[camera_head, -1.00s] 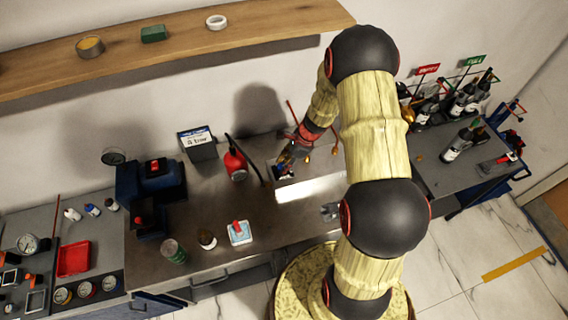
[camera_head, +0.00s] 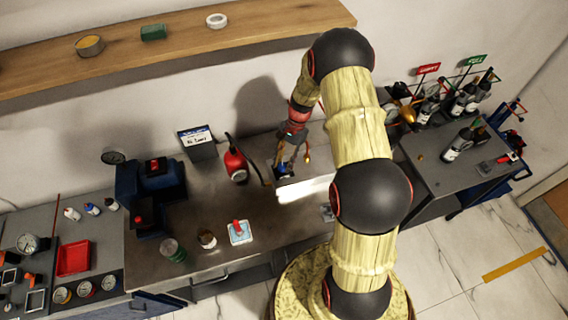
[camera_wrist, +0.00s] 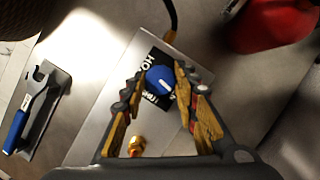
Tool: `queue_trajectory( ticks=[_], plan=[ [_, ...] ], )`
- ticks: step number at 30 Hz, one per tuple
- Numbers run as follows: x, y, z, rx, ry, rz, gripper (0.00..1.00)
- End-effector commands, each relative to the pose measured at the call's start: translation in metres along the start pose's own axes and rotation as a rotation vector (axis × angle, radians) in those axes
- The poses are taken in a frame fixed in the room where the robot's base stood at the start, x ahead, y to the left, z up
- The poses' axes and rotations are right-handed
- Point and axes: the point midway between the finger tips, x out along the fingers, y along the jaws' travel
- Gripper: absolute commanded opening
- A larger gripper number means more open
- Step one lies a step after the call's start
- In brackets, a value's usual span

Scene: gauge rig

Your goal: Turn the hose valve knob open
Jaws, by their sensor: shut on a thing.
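The hose valve knob (camera_wrist: 160,80) is round and blue with a white mark, and it sits on a grey metal plate (camera_wrist: 107,122) beside a black label (camera_wrist: 148,62) partly hidden by my fingers. My gripper (camera_wrist: 160,76) is over the plate with its fingertips on either side of the knob, shut on it. In the head view my gripper (camera_head: 288,158) reaches down to the small blue knob (camera_head: 285,169) on the bench. A black hose (camera_wrist: 172,18) and a brass fitting (camera_wrist: 136,146) lie on opposite sides of the knob.
A red canister (camera_head: 235,164) stands left of the plate. A white square with a red top (camera_head: 240,232) and small bottles stand at the bench's front left. Several bottles fill the right bench.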

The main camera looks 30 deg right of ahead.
Motion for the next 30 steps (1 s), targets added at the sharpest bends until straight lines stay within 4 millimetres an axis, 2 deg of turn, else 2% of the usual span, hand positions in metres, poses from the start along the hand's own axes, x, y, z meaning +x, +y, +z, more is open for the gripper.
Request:
queue_trajectory(
  ticks=[12, 28, 29, 30],
  plan=[
    [0.0003, -0.0014, 0.0000, -0.162, 0.000, 0.066, 0.04],
    [0.0001, -0.0013, 0.0001, -0.181, 0.001, 0.074, 0.04],
    [0.0002, -0.0013, 0.0001, -0.181, 0.001, 0.074, 0.31],
    [0.0001, -0.0013, 0.0001, -0.180, 0.001, 0.074, 0.33]
  ],
)
